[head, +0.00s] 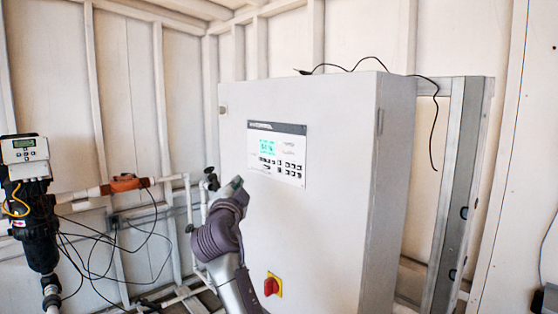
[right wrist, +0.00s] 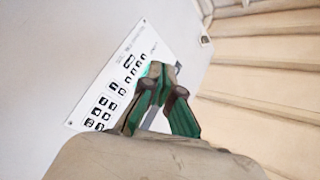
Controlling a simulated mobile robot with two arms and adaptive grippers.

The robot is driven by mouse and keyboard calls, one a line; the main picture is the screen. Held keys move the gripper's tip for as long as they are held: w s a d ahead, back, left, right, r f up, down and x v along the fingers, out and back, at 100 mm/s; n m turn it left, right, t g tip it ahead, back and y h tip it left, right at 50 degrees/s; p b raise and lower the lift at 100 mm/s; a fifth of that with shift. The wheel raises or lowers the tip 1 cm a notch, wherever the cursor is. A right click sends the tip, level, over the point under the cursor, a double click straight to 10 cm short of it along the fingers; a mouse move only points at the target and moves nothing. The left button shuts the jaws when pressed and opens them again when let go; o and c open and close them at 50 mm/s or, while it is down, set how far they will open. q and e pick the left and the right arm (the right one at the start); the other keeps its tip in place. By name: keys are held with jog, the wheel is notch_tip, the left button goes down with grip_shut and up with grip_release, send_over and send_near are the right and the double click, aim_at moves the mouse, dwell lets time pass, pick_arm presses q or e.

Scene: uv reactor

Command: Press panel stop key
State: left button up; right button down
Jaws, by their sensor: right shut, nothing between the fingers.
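The control panel (head: 277,152) is a white plate with a dark header, a lit green screen (head: 267,147) and several dark keys (head: 280,166), set on the front of a large white cabinet (head: 325,215). I cannot read which key is the stop key. My right gripper (head: 235,185) is just left of and below the panel in the head view. In the right wrist view the gripper (right wrist: 162,72) is shut and empty, its green-lined fingers in front of the panel (right wrist: 118,80) and hiding part of it. I cannot tell whether the fingertips touch it. My left gripper is not in view.
A red rotary switch on a yellow plate (head: 272,285) sits low on the cabinet. Pipes and an orange-handled valve (head: 125,183) are at the left, beside a black device with a small display (head: 27,150). A black cable (head: 352,67) lies over the cabinet top.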

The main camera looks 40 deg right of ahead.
aim_at(279, 163)
jog(key=r, duration=0.1)
jog(key=s+r+m, duration=0.1)
jog(key=r, duration=0.1)
jog(key=shift+s+d+r+h, duration=0.1)
jog(key=shift+s+d+h, duration=0.05)
jog(key=shift+d+h, duration=0.2)
jog(key=shift+w+d+p, duration=0.2)
jog(key=shift+d+p, duration=0.4)
jog(key=shift+d, duration=1.55)
jog(key=shift+w+d+p, duration=0.2)
jog(key=shift+d+p, duration=0.4)
jog(key=shift+d, duration=1.55)
